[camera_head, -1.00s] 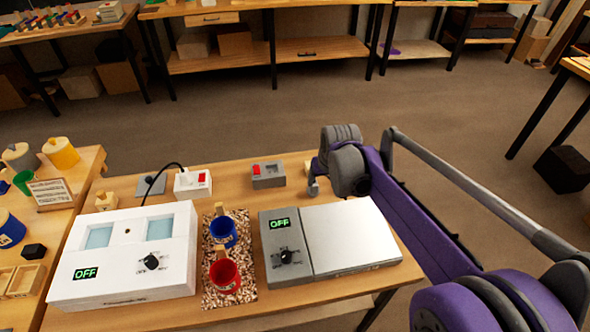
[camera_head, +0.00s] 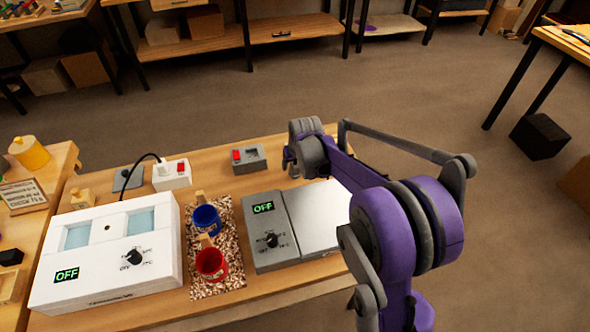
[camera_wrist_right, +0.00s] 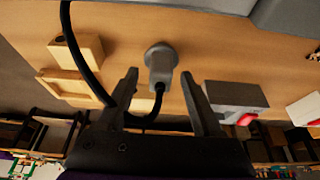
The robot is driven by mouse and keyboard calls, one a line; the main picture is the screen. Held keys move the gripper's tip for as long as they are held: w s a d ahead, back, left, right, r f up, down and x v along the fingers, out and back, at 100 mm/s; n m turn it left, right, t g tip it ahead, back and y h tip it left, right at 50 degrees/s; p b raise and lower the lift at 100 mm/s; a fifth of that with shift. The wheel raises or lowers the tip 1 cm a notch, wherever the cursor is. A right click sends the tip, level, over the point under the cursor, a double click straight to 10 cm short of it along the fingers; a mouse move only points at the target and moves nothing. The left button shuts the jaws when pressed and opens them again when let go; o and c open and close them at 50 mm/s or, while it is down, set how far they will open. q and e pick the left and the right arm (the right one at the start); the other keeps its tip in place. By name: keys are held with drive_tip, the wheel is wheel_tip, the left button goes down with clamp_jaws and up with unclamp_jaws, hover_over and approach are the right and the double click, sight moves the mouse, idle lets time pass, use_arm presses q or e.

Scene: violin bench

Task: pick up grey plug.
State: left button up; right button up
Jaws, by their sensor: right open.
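The grey plug (camera_wrist_right: 160,65) shows in the right wrist view, with a round head and a black cable (camera_wrist_right: 90,70) looping from its near end. My right gripper (camera_wrist_right: 159,78) is open, with one finger on each side of the plug and nothing clamped. I cannot tell whether either finger touches it. In the head view my right gripper (camera_head: 289,163) is at the back right of the bench, beside a grey socket box (camera_head: 250,157) with a red switch. My arm hides the plug there. The socket box also shows in the right wrist view (camera_wrist_right: 235,95). My left gripper is out of view.
A grey device with an OFF display (camera_head: 270,238) stands in front of the gripper. A white device (camera_head: 100,285), a white socket with a red switch (camera_head: 172,175), and blue (camera_head: 207,219) and red (camera_head: 211,264) cups stand to the left. Wooden pieces (camera_wrist_right: 78,50) lie near the cable.

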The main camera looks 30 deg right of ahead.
sight(295, 163)
drive_tip(key=shift+w+f, duration=0.15)
drive_tip(key=shift+f, duration=0.1)
clamp_jaws()
drive_tip(key=shift+r, duration=0.1)
wheel_tip(295, 163, up, 10)
drive_tip(key=shift+f+p, duration=0.1)
drive_tip(key=shift+p, duration=0.25)
